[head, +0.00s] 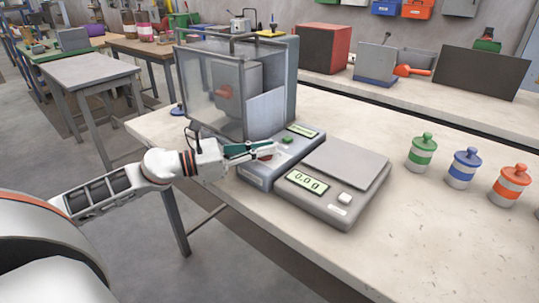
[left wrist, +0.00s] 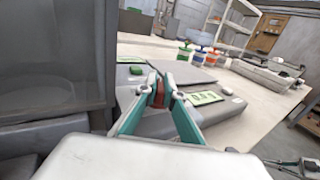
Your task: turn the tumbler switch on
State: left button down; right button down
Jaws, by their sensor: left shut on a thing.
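The bagger's grey control panel (head: 256,176) stands on the table in front of the clear-sided bagger (head: 228,88). It carries a green button (head: 287,140) and a small display (head: 302,130). My left gripper (head: 272,148) reaches over this panel from the left. In the left wrist view its teal fingers (left wrist: 159,90) are closed around a small red piece (left wrist: 158,96), which looks like the tumbler switch's lever. The fingers hide most of the switch, so I cannot tell its position.
A scale (head: 338,199) with a flat plate and a lit readout stands right of the panel, close to it. Green (head: 422,153), blue (head: 463,168) and orange (head: 509,186) lidded jars stand farther right. The table between scale and jars is clear.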

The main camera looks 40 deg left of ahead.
pick_arm(q)
jog(key=shift+h, duration=0.3)
jog(key=c, duration=2.2)
grip_release()
jog(key=shift+d, duration=0.1)
jog(key=shift+o, duration=0.2)
jog(key=shift+s+a, duration=0.45)
jog(key=shift+s, duration=0.05)
jog(key=v, duration=1)
jog(key=shift+s+a+r, duration=0.15)
jog(key=shift+s, duration=0.15)
